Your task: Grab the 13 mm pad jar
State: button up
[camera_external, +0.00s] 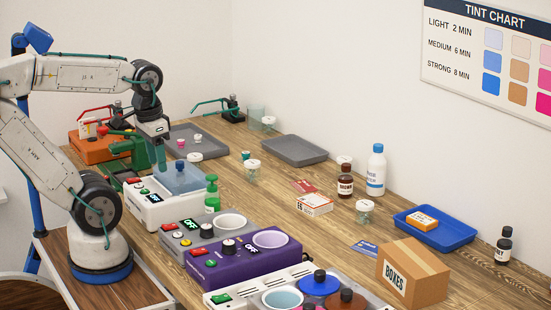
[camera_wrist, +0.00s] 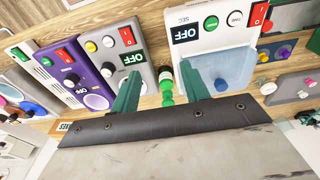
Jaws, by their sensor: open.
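My gripper (camera_external: 161,158) has teal fingers and hangs over the white tank unit (camera_external: 146,211), left of the jars. In the wrist view my gripper (camera_wrist: 160,82) is open, with nothing visibly held.
A cardboard box (camera_external: 412,272), blue tray (camera_external: 436,236), brown bottle (camera_external: 345,181) and white bottle (camera_external: 376,170) stand right. Bare wood shows around the left-of-centre jar.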

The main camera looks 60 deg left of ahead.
jog(key=o, duration=0.5)
